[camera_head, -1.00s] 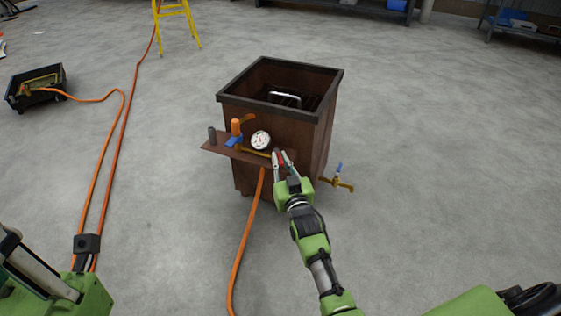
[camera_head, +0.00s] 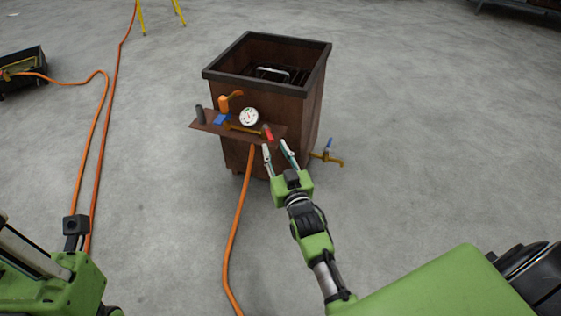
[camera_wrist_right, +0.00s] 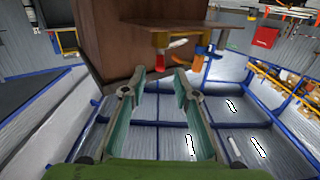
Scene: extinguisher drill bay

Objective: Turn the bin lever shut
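The brown bin (camera_head: 265,105) stands on the floor with a shelf (camera_head: 205,126) on its front. The shelf carries a round gauge, a lever with a red handle (camera_head: 268,132), a blue handle (camera_head: 221,119) and an orange handle (camera_head: 224,104). A tap with a blue handle (camera_head: 329,145) sticks out at the bin's right side. My right gripper (camera_head: 275,146) is open and empty, just short of the red handle. In the right wrist view the open fingers (camera_wrist_right: 159,76) point toward the bin, with the red handle (camera_wrist_right: 178,43) beyond their tips. My left gripper's fingers do not show.
An orange hose (camera_head: 238,225) runs down from the shelf to the floor. More orange hose (camera_head: 98,150) lies at the left, leading to a black crate (camera_head: 35,65). Yellow legs (camera_head: 141,18) stand at the back. The floor right of the bin is clear.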

